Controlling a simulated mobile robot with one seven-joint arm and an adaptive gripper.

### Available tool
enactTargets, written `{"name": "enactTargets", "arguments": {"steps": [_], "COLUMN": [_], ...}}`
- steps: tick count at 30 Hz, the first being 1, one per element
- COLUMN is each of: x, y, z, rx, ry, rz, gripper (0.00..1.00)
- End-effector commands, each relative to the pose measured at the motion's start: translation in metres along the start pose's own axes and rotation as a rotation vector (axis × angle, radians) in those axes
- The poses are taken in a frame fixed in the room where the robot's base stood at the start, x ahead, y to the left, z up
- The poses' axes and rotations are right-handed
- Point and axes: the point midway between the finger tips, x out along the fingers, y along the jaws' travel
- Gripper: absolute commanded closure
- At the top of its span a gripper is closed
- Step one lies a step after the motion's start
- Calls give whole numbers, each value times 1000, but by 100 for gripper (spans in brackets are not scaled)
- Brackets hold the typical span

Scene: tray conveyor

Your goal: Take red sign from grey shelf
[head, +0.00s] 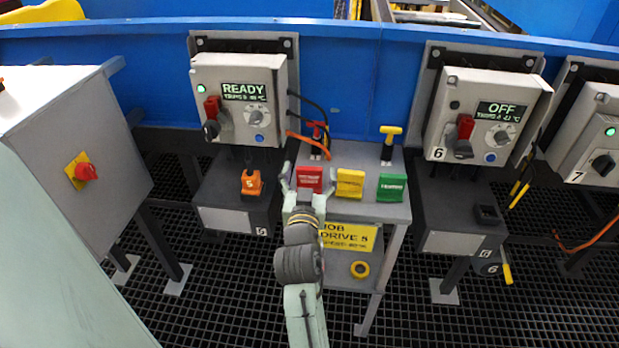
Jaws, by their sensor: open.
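The red sign (309,178) stands on the top of the grey shelf (397,214), at the left end of a row of three signs. The yellow sign (350,184) and the green sign (391,187) stand to its right. My gripper (304,174) is open at the red sign, with its fingers showing to the left and right of it. I cannot tell whether the fingers touch the sign. My arm comes up from the bottom of the picture and covers part of the shelf's front left.
A red-handled tool (317,139) and a yellow-handled tool (389,142) stand behind the signs. Control boxes (242,100) hang on the blue wall. A dark pedestal with an orange padlock (251,182) is at left. A grey cabinet (70,150) stands far left.

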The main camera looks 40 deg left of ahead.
Motion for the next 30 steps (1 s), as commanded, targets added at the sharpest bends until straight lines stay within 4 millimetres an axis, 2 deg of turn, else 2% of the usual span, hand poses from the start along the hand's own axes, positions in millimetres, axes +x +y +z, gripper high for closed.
{"name": "enactTargets", "arguments": {"steps": [3, 9, 30], "x": [6, 6, 6], "y": [0, 0, 0], "z": [0, 1, 1], "rx": [0, 0, 0], "ry": [-1, -1, 0], "rz": [1, 1, 1], "gripper": [25, 25, 72]}}
